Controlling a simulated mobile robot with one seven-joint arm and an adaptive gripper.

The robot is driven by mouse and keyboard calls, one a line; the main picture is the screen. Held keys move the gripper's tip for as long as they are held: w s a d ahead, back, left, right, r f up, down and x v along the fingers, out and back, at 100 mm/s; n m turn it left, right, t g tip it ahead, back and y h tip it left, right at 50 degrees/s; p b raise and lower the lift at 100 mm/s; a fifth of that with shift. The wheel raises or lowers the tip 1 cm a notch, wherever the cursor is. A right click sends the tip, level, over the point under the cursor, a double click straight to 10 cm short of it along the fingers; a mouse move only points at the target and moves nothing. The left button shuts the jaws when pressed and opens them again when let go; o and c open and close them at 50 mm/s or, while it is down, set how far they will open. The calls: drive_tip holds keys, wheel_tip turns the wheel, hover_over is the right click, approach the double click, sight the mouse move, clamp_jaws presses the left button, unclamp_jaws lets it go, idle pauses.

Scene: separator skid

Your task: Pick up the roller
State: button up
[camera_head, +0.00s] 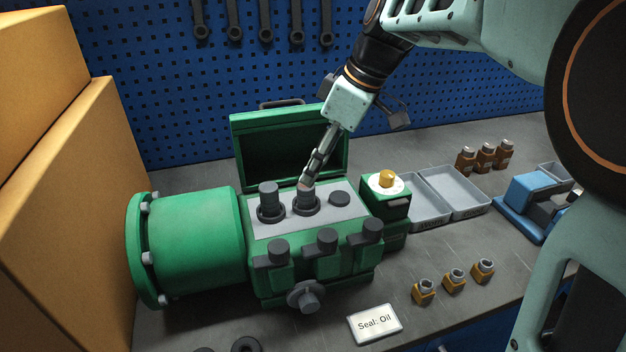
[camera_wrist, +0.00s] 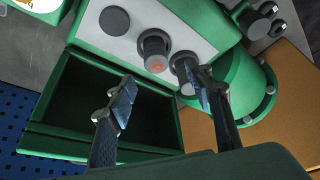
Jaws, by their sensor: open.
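Two short dark grey cylinders stand in round collars on the pale top plate of the green machine (camera_head: 195,240). Either could be the roller; I cannot tell which by shape alone. The left cylinder (camera_head: 268,194) stands upright. The middle cylinder (camera_head: 306,203) has a reddish top, which also shows in the wrist view (camera_wrist: 154,62). My gripper (camera_head: 309,180) is pointed down at a tilt just above the middle one. In the wrist view my gripper (camera_wrist: 165,95) has its fingers apart with nothing between them. The right finger partly covers the left cylinder (camera_wrist: 182,63).
A green box with its lid raised (camera_head: 290,115) stands behind the plate. A flat dark disc (camera_head: 339,198) sits right of the cylinders. Grey trays (camera_head: 463,186), brown bottles (camera_head: 484,156) and a blue device (camera_head: 528,205) are at right. A "Seal: Oil" card (camera_head: 374,323) lies in front.

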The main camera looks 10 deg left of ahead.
sight(306, 188)
drive_tip(key=x, duration=0.3)
drive_tip(key=p+x, duration=0.1)
drive_tip(key=x, duration=0.3)
drive_tip(key=shift+w+f, duration=0.25)
drive_tip(key=shift+f, duration=0.1)
drive_tip(key=shift+d, duration=0.1)
drive_tip(key=shift+c, duration=0.4)
drive_tip(key=shift+r, duration=0.1)
clamp_jaws()
